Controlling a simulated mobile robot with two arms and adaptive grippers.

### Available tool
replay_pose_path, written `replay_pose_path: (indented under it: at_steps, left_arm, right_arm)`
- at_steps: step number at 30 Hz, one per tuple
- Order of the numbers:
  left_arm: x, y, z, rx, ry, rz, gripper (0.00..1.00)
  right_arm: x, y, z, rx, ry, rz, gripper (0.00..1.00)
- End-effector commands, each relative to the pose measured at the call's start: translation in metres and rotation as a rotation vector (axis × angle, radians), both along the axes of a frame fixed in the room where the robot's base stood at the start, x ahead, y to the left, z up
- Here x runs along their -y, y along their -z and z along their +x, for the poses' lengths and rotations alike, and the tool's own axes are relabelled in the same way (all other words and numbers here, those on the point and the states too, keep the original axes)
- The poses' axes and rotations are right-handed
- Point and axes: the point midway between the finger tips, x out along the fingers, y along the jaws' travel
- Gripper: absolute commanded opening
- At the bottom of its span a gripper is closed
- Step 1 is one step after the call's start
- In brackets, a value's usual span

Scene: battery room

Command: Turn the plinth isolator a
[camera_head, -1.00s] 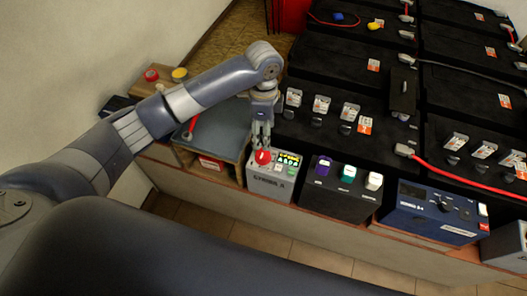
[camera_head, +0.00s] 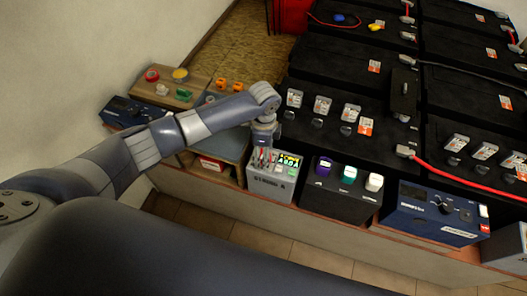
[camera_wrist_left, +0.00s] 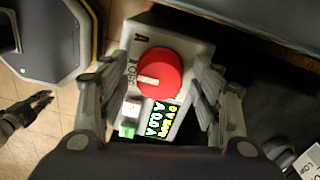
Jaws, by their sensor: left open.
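The isolator is a red round knob (camera_wrist_left: 168,66) on a light grey box (camera_head: 270,186) at the bench's front edge. In the left wrist view the box top bears an "A" and other lettering beside the knob, and the knob's white mark points left. My left gripper (camera_head: 263,160) points down over the box, its fingers either side of the knob. It is open; the wrist view shows gaps between the fingers (camera_wrist_left: 160,92) and the knob. In the head view the fingers mostly hide the knob. A dark gripper, apparently my right (camera_wrist_left: 40,102), shows at the wrist view's left edge; its opening is unclear.
The box also has a lit display (camera_wrist_left: 160,119) and a green button (camera_wrist_left: 127,130). A black box (camera_head: 340,197) with purple, teal and white switches stands close to its right. A blue unit (camera_head: 430,212) stands further right. Black batteries (camera_head: 345,70) fill the area behind.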

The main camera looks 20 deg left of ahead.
Motion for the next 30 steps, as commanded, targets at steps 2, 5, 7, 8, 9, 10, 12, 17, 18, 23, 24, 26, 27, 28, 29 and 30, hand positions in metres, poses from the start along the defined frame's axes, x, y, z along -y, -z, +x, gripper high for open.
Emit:
replay_pose_path:
  at_steps: [2, 5, 7, 8, 9, 10, 12, 17, 18, 23, 24, 26, 27, 28, 29, 30]
  left_arm:
    - [0.000, 0.000, 0.000, 0.000, 0.000, 0.000, 0.59]
    - [0.000, 0.000, 0.000, 0.000, 0.000, 0.000, 0.41]
    - [0.000, 0.000, 0.000, 0.000, 0.000, 0.000, 0.25]
    - [0.000, 0.000, 0.000, 0.000, 0.000, 0.000, 0.18]
    - [0.000, 0.000, 0.000, 0.000, 0.000, 0.000, 0.14]
    - [0.000, 0.000, 0.000, 0.000, 0.000, 0.000, 0.14]
    - [0.000, 0.000, 0.000, 0.000, 0.000, -0.001, 0.14]
    - [0.000, -0.001, 0.000, -0.001, -0.012, -0.001, 0.14]
    - [0.001, -0.001, 0.000, -0.001, -0.020, -0.001, 0.15]
    - [0.001, -0.004, 0.000, -0.001, -0.078, -0.003, 0.15]
    - [0.001, -0.004, -0.001, -0.003, -0.101, -0.003, 0.15]
    - [0.001, -0.004, -0.001, -0.005, -0.141, -0.003, 0.15]
    - [0.001, -0.005, -0.001, -0.004, -0.170, -0.003, 0.15]
    - [0.001, -0.005, -0.001, -0.004, -0.194, -0.002, 0.15]
    - [0.001, -0.005, -0.001, -0.003, -0.219, -0.003, 0.15]
    - [0.002, -0.006, -0.001, -0.004, -0.255, -0.003, 0.15]
  right_arm:
    - [0.000, 0.000, 0.000, 0.000, 0.000, 0.000, 0.18]
    - [0.000, 0.000, 0.000, 0.000, -0.001, 0.000, 0.18]
    - [0.000, 0.000, 0.000, 0.000, -0.001, 0.000, 0.18]
    - [0.000, 0.000, 0.000, 0.000, -0.001, 0.000, 0.18]
    - [0.000, 0.000, 0.000, 0.000, -0.001, 0.000, 0.18]
    - [0.001, 0.000, 0.000, 0.000, -0.001, -0.001, 0.18]
    - [0.001, 0.000, 0.000, -0.001, -0.001, -0.001, 0.18]
    - [0.003, -0.003, 0.000, 0.000, -0.003, -0.004, 0.18]
    - [0.004, -0.004, 0.000, 0.000, -0.003, -0.004, 0.18]
    - [0.005, -0.014, 0.000, 0.000, -0.004, -0.005, 0.18]
    - [0.005, -0.018, 0.000, 0.000, -0.004, -0.005, 0.18]
    - [0.005, -0.024, 0.000, -0.001, -0.004, -0.006, 0.18]
    - [0.005, -0.028, 0.000, -0.001, -0.004, -0.006, 0.18]
    - [0.005, -0.032, 0.000, -0.001, -0.004, -0.006, 0.18]
    - [0.005, -0.035, 0.000, 0.000, -0.004, -0.005, 0.18]
    - [0.005, -0.040, 0.000, -0.001, -0.004, -0.006, 0.18]
